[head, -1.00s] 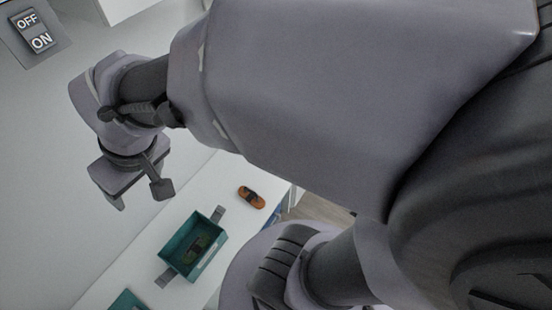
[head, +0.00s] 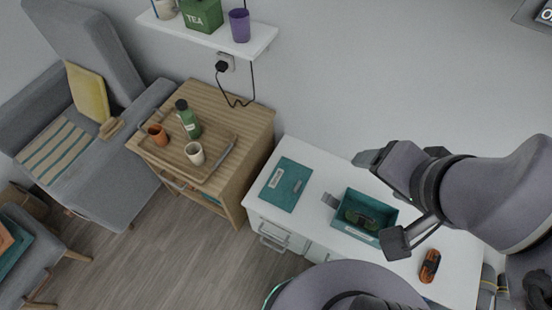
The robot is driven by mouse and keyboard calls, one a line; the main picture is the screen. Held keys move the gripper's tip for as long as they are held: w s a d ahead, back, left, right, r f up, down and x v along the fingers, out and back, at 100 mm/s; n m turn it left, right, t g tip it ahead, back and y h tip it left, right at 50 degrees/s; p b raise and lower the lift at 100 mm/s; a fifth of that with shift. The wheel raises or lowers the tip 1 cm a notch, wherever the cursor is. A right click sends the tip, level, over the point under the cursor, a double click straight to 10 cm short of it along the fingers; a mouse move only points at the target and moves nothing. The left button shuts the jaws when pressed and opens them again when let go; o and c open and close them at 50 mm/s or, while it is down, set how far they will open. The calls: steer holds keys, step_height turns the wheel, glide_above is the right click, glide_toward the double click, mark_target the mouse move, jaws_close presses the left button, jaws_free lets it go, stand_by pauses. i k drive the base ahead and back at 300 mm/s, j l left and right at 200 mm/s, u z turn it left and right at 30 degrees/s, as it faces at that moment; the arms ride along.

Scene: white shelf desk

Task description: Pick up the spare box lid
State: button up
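The spare box lid is a flat teal panel (head: 287,183) with a pale label and a small grey part on it. It lies on the left end of the white desk in the head view. A teal open box (head: 341,226) with a few things inside stands to its right. My gripper (head: 379,203) shows in front of the desk, to the right of the lid, with its two fingers spread wide apart and nothing visible between them. It overlaps the open box in the picture; its height above the desk is hard to judge.
An orange and black object (head: 430,266) lies on the white desk (head: 318,239) at right. A wooden cabinet (head: 257,122) with a tray, green bottle and cups stands left of the desk. A wall shelf (head: 208,38) is above. Wooden floor is open in front.

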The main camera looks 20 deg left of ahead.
mark_target(283, 190)
steer(key=u, duration=0.8)
steer(key=z, duration=1.25)
steer(key=u, duration=1.3)
steer(key=i+j+z, duration=0.2)
steer(key=j+z, duration=0.2)
steer(key=i+j+z, duration=0.1)
steer(key=j+z, duration=1.2)
steer(key=j, duration=0.1)
